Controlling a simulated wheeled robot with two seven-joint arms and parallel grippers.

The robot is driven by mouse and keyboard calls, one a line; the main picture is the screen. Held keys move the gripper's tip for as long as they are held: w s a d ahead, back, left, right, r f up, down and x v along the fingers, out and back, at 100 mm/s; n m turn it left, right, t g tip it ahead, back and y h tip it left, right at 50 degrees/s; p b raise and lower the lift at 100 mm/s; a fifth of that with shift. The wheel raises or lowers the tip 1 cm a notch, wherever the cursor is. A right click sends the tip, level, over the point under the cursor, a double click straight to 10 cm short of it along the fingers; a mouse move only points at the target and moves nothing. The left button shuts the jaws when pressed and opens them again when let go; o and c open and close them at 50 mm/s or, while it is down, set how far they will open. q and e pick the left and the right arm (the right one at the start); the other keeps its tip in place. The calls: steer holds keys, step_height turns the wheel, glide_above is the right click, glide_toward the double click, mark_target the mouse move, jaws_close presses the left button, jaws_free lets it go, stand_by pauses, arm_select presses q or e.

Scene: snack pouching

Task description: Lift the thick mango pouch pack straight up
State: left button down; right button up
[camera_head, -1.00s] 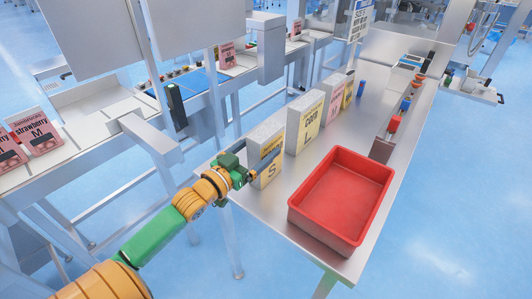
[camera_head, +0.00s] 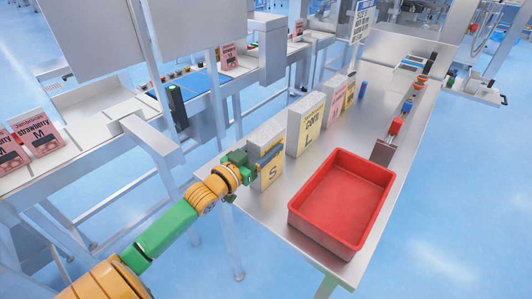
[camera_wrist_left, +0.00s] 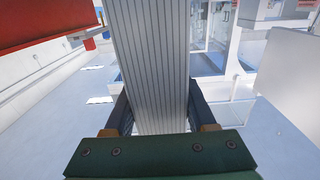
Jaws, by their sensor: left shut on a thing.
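The pouch pack with a yellow face marked S (camera_head: 272,173) stands at the near left end of the steel table; the rest of its label is hidden by my fingers, so I cannot read mango. My left gripper (camera_head: 265,157) is shut on this pack across its upper half. In the left wrist view the pack's grey ribbed pouch edges (camera_wrist_left: 155,70) run between the two fingers (camera_wrist_left: 160,112). I cannot tell whether the pack's base is off the table. My right gripper is not in view.
A yellow corn pack marked L (camera_head: 308,125) stands just behind, with pink and yellow packs beyond it. An empty red bin (camera_head: 345,205) sits to the right on the steel table (camera_head: 262,205). A conveyor with strawberry packs (camera_head: 38,137) is at the left.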

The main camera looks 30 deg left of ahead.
arm_select(q)
step_height(320, 180, up, 3)
steer(key=shift+w+r, duration=0.15)
steer(key=s+d+r, duration=0.1)
steer(key=d+r, duration=0.8)
steer(key=d, duration=0.5)
steer(key=shift+s+r+p, duration=0.15)
steer(key=shift+r+p, duration=0.15)
steer(key=shift+r, duration=0.05)
